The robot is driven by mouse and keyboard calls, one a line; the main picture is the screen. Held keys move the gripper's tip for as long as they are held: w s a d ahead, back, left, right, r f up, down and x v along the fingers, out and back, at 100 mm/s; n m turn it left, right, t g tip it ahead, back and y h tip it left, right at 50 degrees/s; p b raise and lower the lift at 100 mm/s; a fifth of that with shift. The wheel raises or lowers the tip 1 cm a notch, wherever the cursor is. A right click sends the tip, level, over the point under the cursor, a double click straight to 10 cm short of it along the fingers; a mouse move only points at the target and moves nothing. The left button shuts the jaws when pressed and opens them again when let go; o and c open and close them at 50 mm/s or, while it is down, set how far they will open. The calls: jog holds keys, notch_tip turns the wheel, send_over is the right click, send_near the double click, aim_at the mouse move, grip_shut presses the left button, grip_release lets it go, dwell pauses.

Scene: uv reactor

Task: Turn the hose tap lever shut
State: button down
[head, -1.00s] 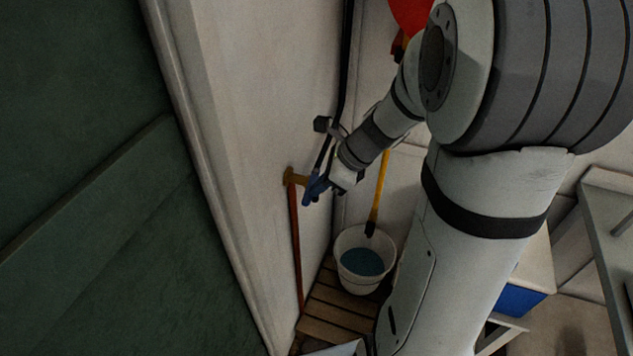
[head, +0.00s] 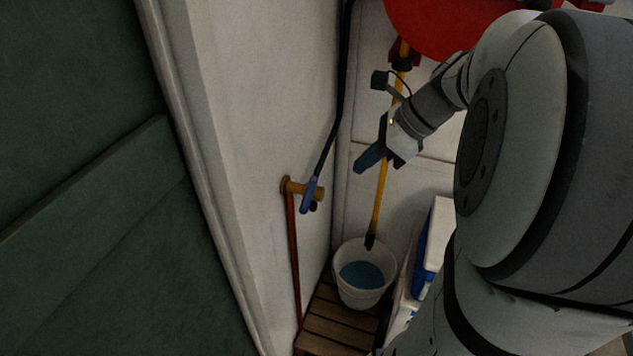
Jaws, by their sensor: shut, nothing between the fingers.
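The brass hose tap (head: 290,186) sticks out of the pale wall on top of a thin copper pipe (head: 295,250). Its blue lever (head: 308,197) slants down and to the left across the tap's front, in line with a dark strip above it. My gripper (head: 362,164) is up and to the right of the tap, clearly apart from the lever. Its blue fingers are together with nothing between them.
A white bucket (head: 340,293) with blue contents stands on wooden slats (head: 335,330) below. A yellow pole (head: 380,195) rises behind my gripper. A large red object (head: 440,30) is at the top right. A dark green panel (head: 80,180) fills the left.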

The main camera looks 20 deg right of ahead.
send_near(307, 201)
jog(key=d+f+x, duration=0.1)
jog(key=x, duration=0.4)
jog(key=shift+w+a+f+p, duration=0.35)
jog(key=shift+a+p, duration=0.15)
jog(key=shift+a, duration=0.1)
jog(key=shift+w+a+f, duration=0.1)
jog(key=shift+a+f, duration=0.05)
jog(key=shift+a, duration=0.55)
jog(key=shift+a+p, duration=0.1)
jog(key=shift+p, duration=0.2)
jog(key=shift+f, duration=0.1)
